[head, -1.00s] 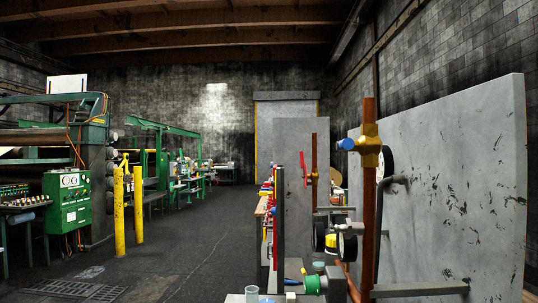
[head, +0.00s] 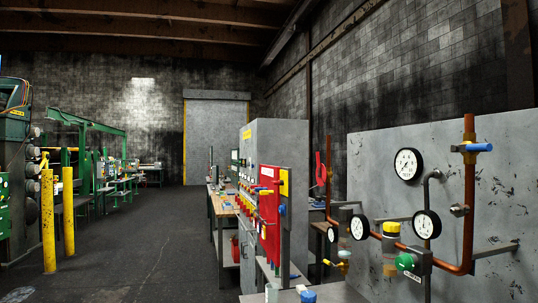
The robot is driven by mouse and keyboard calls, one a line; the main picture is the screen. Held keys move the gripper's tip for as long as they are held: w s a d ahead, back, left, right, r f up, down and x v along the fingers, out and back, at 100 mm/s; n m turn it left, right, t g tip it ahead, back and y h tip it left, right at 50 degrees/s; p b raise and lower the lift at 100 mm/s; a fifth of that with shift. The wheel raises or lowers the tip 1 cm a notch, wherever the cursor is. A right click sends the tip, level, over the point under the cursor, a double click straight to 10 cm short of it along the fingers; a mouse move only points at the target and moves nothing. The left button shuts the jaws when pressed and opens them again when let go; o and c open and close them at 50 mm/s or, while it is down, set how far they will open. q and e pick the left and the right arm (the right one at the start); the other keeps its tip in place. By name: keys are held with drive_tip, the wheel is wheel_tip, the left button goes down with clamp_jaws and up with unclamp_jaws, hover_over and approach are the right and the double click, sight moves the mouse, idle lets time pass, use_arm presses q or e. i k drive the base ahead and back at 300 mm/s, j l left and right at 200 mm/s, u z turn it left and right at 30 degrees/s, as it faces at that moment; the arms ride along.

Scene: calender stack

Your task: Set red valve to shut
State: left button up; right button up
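A red lever handle (head: 321,170) stands roughly upright on a vertical copper pipe (head: 328,156), left of the grey panel with gauges. It looks like the red valve's handle. It is small and distant, and I cannot make out the valve body or its exact setting. Neither of my grippers is in view.
A grey panel (head: 376,170) at right carries gauges, a blue-handled valve (head: 478,147), a green knob (head: 404,262) and a yellow cap (head: 391,228). A red board (head: 269,201) stands left of it. Yellow posts (head: 48,222) stand at left. The floor (head: 150,240) between is clear.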

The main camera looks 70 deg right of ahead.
sight(318, 168)
drive_tip(key=i+z, duration=0.4)
drive_tip(key=i+j+z, duration=0.4)
drive_tip(key=i, duration=0.15)
drive_tip(key=i+l+z, duration=0.15)
drive_tip(key=i+z, duration=0.15)
drive_tip(key=z, duration=0.2)
drive_tip(key=i+z, duration=0.3)
drive_tip(key=z, duration=0.15)
drive_tip(key=i+j+z, duration=0.1)
drive_tip(key=i+z, duration=0.2)
drive_tip(key=z, duration=0.2)
drive_tip(key=i+j+z, duration=0.2)
drive_tip(key=z, duration=0.3)
drive_tip(key=i, duration=0.1)
